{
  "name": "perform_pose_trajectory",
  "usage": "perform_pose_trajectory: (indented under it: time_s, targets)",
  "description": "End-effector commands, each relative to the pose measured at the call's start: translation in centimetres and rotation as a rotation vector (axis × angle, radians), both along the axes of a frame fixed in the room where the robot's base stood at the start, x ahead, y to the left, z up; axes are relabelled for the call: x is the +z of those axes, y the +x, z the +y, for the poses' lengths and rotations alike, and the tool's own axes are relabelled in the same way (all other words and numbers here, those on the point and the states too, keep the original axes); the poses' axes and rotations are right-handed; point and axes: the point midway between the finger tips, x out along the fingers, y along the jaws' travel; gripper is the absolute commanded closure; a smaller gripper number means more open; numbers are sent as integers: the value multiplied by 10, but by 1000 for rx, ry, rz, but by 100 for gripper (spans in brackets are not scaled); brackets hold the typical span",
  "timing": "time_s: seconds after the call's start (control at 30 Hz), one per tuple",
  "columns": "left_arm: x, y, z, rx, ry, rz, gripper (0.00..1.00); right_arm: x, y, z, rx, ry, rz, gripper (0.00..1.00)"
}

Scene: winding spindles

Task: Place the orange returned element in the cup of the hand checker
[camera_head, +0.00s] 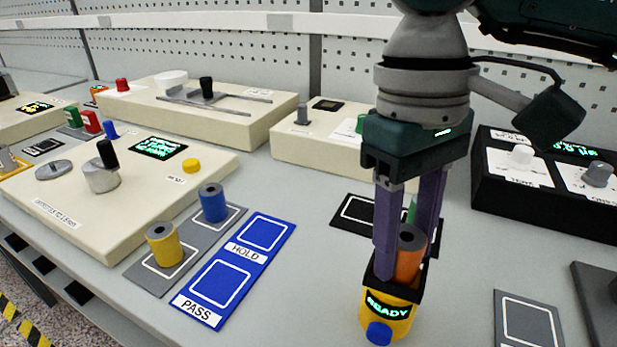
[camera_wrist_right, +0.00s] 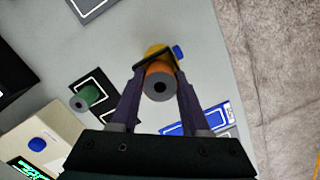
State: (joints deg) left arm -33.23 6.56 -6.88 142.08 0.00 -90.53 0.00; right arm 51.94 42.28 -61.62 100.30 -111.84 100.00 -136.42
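The orange returned element (camera_head: 410,258) is a cylinder with a dark top and a central hole. It stands upright between the purple fingers of my right gripper (camera_head: 408,262), which is shut on it. Its lower end is at the black cup of the yellow hand checker (camera_head: 399,322); I cannot tell whether it rests on the cup's floor. The checker has a lit READY display and a blue button. In the right wrist view the element (camera_wrist_right: 159,84) shows between the fingertips, with the checker (camera_wrist_right: 154,50) beyond it. My left gripper is not in view.
A green element (camera_head: 412,209) stands on a black mat (camera_head: 355,209) behind the gripper. Yellow (camera_head: 164,246) and blue (camera_head: 213,204) elements stand on a grey mat beside the blue PASS/HOLD mat (camera_head: 264,233). A black console (camera_head: 550,209) is at right. Bare table lies left of the checker.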

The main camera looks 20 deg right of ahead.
Motion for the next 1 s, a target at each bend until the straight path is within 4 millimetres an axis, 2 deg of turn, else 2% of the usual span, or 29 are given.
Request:
perform_pose_trajectory:
  time_s: [0.03,0.23,0.33,0.37,0.8,1.0]
  targets:
    - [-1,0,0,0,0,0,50,-5,-1,-2,-2,-6,4,48]
    - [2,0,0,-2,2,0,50,-5,-2,-2,-4,-8,7,26]
    - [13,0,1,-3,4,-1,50,4,-3,-2,-4,-9,8,24]
    - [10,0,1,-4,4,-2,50,5,-1,-2,-4,-9,4,24]
    - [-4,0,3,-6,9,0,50,102,12,0,-3,-4,-2,24]
    - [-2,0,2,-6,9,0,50,120,14,1,-3,-5,2,24]
